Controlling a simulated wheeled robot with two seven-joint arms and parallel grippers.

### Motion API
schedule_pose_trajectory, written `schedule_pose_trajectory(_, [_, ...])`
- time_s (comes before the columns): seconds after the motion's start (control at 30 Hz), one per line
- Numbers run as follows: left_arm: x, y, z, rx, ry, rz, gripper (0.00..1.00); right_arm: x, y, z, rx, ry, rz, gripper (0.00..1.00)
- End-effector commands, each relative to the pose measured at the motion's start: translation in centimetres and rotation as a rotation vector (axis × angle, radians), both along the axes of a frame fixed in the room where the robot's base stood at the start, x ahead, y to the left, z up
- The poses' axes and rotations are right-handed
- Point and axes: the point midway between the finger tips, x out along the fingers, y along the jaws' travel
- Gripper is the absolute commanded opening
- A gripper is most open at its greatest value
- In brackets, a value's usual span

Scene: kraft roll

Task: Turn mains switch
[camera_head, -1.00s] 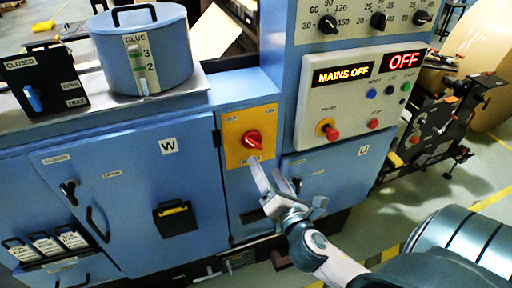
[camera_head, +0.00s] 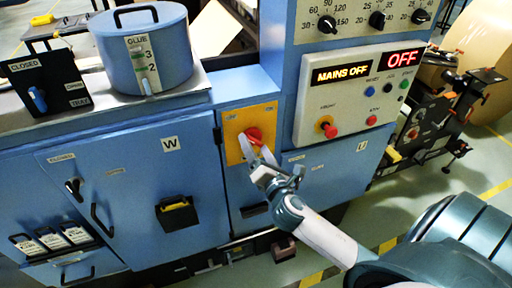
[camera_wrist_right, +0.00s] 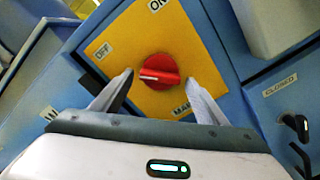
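The mains switch is a red rotary knob (camera_head: 254,134) on a yellow plate (camera_head: 233,117) on the blue machine front. In the right wrist view the knob (camera_wrist_right: 159,72) sits between the fingertips, with its white mark pointing toward the OFF label (camera_wrist_right: 101,50). My right gripper (camera_head: 256,152) is open in front of the knob, with one finger to each side. It also shows in the right wrist view (camera_wrist_right: 160,85); I see gaps between the fingers and the knob. A display (camera_head: 343,74) reads MAINS OFF. My left gripper is not in view.
A control panel (camera_head: 350,110) with buttons and a red OFF display (camera_head: 404,58) is right of the switch. A blue glue pot (camera_head: 165,70) stands on the ledge at left. Cabinet doors with handles (camera_head: 101,222) lie below.

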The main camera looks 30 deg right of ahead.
Motion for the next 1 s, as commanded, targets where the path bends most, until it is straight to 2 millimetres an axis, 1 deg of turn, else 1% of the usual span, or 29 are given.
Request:
schedule_pose_trajectory(0.03, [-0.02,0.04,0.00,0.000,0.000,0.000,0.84,-0.01,0.00,0.00,0.000,0.000,0.000,0.54])
schedule_pose_trajectory(0.13, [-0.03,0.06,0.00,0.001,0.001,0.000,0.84,-0.02,0.00,0.00,0.000,0.000,0.000,0.30])
schedule_pose_trajectory(0.17, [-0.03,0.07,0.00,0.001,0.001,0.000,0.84,-0.02,0.00,0.00,0.000,0.000,0.000,0.27])
schedule_pose_trajectory(0.57, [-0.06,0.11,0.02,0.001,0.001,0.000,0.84,-0.04,0.05,-0.01,0.040,-0.009,-0.001,0.28])
schedule_pose_trajectory(0.77, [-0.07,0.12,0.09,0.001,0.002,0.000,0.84,-0.03,0.04,0.04,0.131,-0.030,-0.002,0.28])
schedule_pose_trajectory(1.0, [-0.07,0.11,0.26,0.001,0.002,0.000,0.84,0.00,0.11,0.15,0.306,-0.074,-0.002,0.28])
